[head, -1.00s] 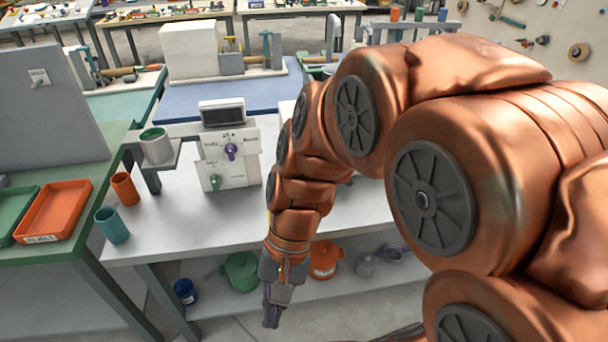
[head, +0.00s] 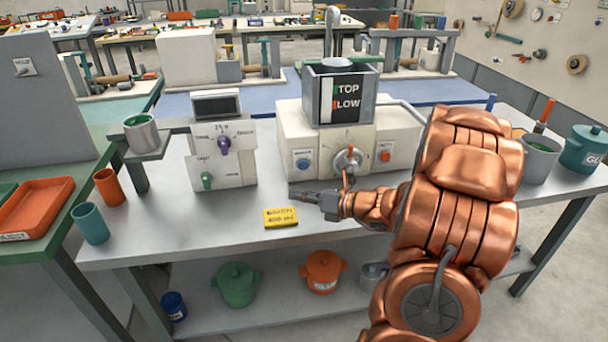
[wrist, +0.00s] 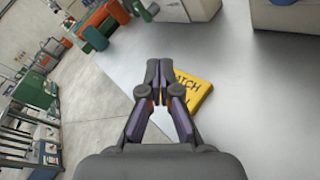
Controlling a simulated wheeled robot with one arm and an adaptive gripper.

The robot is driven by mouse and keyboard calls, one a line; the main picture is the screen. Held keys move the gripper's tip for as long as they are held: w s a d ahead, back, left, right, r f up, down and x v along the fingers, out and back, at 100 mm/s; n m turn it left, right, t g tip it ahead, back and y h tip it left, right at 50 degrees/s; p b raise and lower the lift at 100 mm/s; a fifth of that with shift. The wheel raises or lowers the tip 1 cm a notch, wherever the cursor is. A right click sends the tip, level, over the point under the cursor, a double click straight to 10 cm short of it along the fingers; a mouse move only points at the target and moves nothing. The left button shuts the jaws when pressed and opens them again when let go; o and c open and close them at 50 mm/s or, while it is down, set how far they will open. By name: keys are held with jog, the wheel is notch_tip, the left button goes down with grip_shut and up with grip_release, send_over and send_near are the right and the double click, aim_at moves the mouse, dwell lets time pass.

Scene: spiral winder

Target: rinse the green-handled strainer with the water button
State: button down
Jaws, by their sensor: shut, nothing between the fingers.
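The button labels are too small to read, so I cannot tell which is water. My gripper (head: 294,192) is shut and empty, held over the bench in front of the machine, pointing left. In the wrist view its fingertips (wrist: 159,68) are together beside the yellow block (wrist: 200,92).
The yellow block (head: 281,218) lies near the bench's front edge. A control box (head: 222,155) stands left of the machine. Lidded pots (head: 237,285) sit on the lower shelf.

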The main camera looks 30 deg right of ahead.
aim_at(304, 165)
jog(key=d+m, duration=0.1)
jog(key=d+f+m+t+h, duration=0.1)
jog(key=d, duration=0.1)
jog(key=d+f, duration=0.1)
jog(key=d, duration=0.1)
jog(key=shift+w+d+m+h, duration=0.1)
jog(key=shift+d+m+h, duration=0.05)
jog(key=shift+m+h, duration=0.25)
jog(key=w, duration=0.2)
jog(key=w+d+p, duration=0.1)
jog(key=w, duration=0.1)
jog(key=w+d, duration=0.1)
jog(key=w, duration=0.1)
jog(key=shift+d+r, duration=0.15)
jog(key=shift+w+d+p, duration=0.35)
jog(key=shift+w+p, duration=0.3)
jog(key=shift+w, duration=0.2)
jog(key=shift+w+d, duration=0.15)
jog(key=shift+w, duration=0.05)
jog(key=shift+w, duration=0.1)
dwell(0.4)
jog(key=shift+w+d+p, duration=0.15)
jog(key=shift+w+p, duration=0.15)
jog(key=shift+p, duration=0.2)
